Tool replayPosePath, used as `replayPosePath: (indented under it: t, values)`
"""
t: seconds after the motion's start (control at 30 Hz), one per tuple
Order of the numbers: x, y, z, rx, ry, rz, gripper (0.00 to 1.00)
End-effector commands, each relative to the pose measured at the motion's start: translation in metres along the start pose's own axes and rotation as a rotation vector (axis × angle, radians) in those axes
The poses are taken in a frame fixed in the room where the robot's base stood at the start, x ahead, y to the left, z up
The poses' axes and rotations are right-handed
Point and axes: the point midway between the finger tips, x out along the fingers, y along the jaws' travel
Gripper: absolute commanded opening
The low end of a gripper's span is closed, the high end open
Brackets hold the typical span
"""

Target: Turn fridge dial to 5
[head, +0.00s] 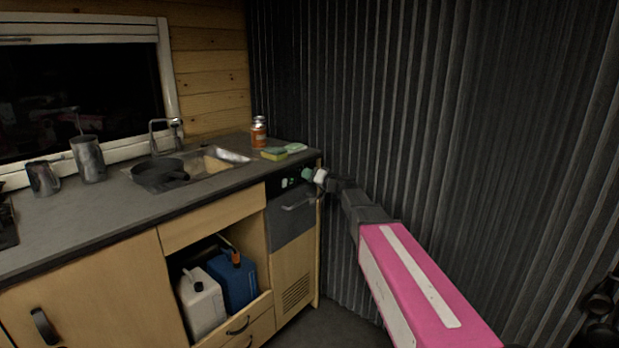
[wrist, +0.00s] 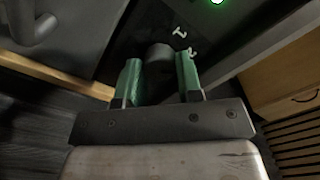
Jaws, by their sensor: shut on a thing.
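The fridge dial (wrist: 160,58) is a dark round knob on the black control panel, seen in the wrist view between my gripper's green fingers. My gripper (wrist: 160,78) is shut on the dial, one finger on each side. White marks show on the panel beside the dial, but I cannot read the setting. In the head view, my gripper (head: 312,175) is at the panel at the top of the fridge (head: 290,215), and it hides the dial there. A green light (wrist: 218,1) glows on the panel.
The counter (head: 110,210) above holds a sink with a black pan (head: 158,172), a sponge (head: 274,154) and an orange jar (head: 259,132). A corrugated dark wall (head: 430,120) stands close on the right. White and blue canisters (head: 235,280) sit in an open cupboard.

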Motion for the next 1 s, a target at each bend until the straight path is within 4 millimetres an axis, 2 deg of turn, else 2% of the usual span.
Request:
replayPosePath:
  t: [1.0]
  values:
    - [-0.0007, 0.0014, 0.0014, 0.965, -0.001, 0.002, 0.09]
